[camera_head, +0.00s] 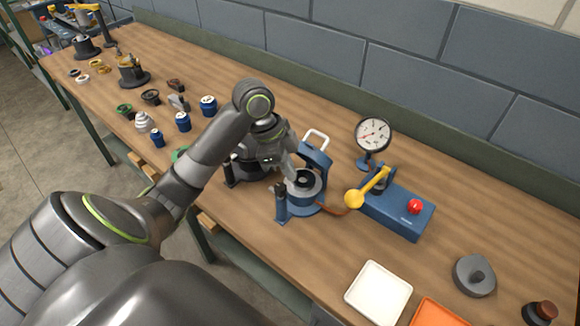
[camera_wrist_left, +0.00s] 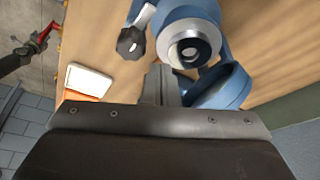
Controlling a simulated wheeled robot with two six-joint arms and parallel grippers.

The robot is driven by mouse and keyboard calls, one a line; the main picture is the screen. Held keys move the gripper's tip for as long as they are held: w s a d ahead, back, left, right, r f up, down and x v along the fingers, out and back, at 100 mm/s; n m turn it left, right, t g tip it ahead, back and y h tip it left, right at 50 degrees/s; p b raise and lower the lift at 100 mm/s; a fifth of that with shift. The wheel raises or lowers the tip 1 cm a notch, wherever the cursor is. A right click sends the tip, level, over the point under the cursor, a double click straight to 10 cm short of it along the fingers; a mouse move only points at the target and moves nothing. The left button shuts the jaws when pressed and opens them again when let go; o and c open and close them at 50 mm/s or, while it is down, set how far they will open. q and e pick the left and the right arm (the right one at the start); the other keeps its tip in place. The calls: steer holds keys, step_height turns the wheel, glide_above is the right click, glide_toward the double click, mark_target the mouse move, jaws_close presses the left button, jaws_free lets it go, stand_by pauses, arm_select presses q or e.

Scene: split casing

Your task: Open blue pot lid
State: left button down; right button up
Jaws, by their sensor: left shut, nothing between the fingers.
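The blue pot (camera_head: 306,205) stands on the bench at the centre, with a grey ring and dark hole at its top. The pot also shows in the left wrist view (camera_wrist_left: 180,16). Its blue lid (camera_head: 318,157) stands raised at the back of the pot, with a pale handle loop (camera_head: 317,138) above. In the left wrist view the lid (camera_wrist_left: 222,90) is a hollow blue disc beside the pot. My left gripper (camera_head: 289,168) is shut and empty, close beside the pot and lid; I cannot tell whether it touches them. My right gripper is out of view.
A blue base with a yellow lever (camera_head: 375,185) and red button (camera_head: 414,206) stands right of the pot, with a dial gauge (camera_head: 373,135) behind. A white tray (camera_head: 379,292) and orange tray (camera_head: 437,314) lie at front right. Several small parts lie to the left.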

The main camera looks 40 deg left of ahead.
mark_target(306, 142)
arm_select(q)
steer(key=shift+w, duration=0.15)
steer(key=shift+w+d+b, duration=0.15)
steer(key=shift+w+b, duration=0.25)
steer(key=shift+w, duration=1.5)
steer(key=shift+w+d+b, duration=0.15)
steer(key=shift+w+b, duration=0.25)
steer(key=shift+w, duration=1.45)
steer(key=r+p, duration=0.1)
steer(key=p, duration=0.1)
steer(key=s+r+p, duration=0.1)
steer(key=r+p, duration=0.1)
steer(key=p, duration=0.1)
steer(key=s+r+p, duration=0.1)
steer(key=r+p, duration=0.1)
steer(key=shift+s+a+r, duration=0.1)
steer(key=shift+s+r, duration=0.1)
steer(key=shift+s+r+p, duration=0.35)
steer(key=shift+p, duration=0.4)
steer(key=shift+f, duration=0.1)
